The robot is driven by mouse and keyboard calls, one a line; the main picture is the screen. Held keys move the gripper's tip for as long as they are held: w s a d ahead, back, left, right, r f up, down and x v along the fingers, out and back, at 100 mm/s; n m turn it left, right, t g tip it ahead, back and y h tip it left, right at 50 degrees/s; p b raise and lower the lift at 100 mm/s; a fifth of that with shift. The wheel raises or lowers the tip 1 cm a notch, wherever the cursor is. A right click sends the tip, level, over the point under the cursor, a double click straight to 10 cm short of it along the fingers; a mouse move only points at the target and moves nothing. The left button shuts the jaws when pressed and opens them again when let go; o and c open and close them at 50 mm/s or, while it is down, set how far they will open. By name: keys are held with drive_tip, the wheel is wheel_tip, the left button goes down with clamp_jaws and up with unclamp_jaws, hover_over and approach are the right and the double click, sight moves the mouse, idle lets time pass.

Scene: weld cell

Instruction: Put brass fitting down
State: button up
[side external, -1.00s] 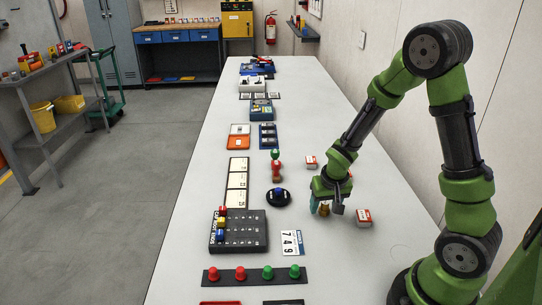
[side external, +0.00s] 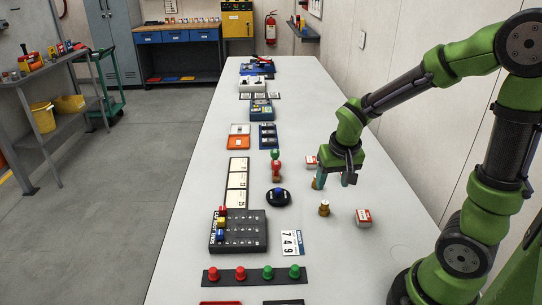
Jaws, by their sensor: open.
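A small brass fitting (side external: 324,209) stands upright on the white table in the side external view, between the round black base and a red-and-white box. My gripper (side external: 334,183) is open, above and behind the fitting and apart from it. Its fingers point down, with nothing visible between them. Another small brass-coloured piece (side external: 314,184) shows beside the left finger, which partly hides it.
Red-and-white boxes stand in front (side external: 363,217) and behind (side external: 311,161) my gripper. The right table side is mostly clear.

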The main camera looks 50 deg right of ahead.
drive_tip(key=s+a+r+n+t+y, duration=0.1)
drive_tip(key=s+a+r+t+y, duration=0.1)
drive_tip(key=a+r, duration=0.4)
drive_tip(key=s+a+r+n+t+y, duration=0.2)
drive_tip(key=s+a+r, duration=0.3)
drive_tip(key=a+r, duration=0.1)
drive_tip(key=shift+s+r+n+t, duration=0.25)
drive_tip(key=shift+r+n+t, duration=0.05)
drive_tip(key=shift+r, duration=0.25)
